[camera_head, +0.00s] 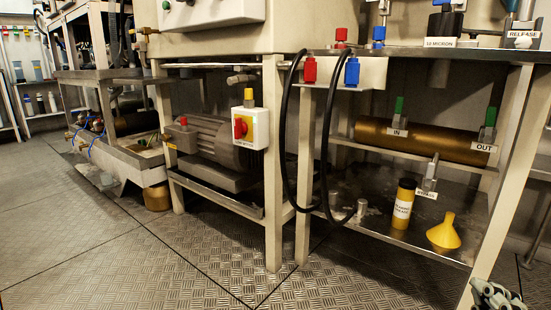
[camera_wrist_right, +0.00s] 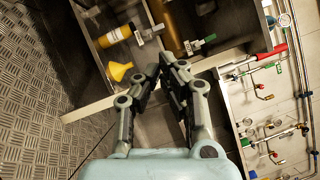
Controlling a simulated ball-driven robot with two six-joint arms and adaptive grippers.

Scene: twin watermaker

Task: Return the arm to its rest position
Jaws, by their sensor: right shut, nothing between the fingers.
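My right gripper (camera_head: 497,294) shows at the bottom right corner of the head view, in front of the shelf unit and partly cut off by the frame edge. In the right wrist view its two dark fingers (camera_wrist_right: 165,68) come together at the tips, shut with nothing between them. They are apart from the shelf items. My left gripper is not in view.
Above is a brass cylinder (camera_head: 425,139) with IN and OUT valves. Black hoses (camera_head: 325,140) hang at the shelf's left. The plated floor (camera_head: 170,265) is clear.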

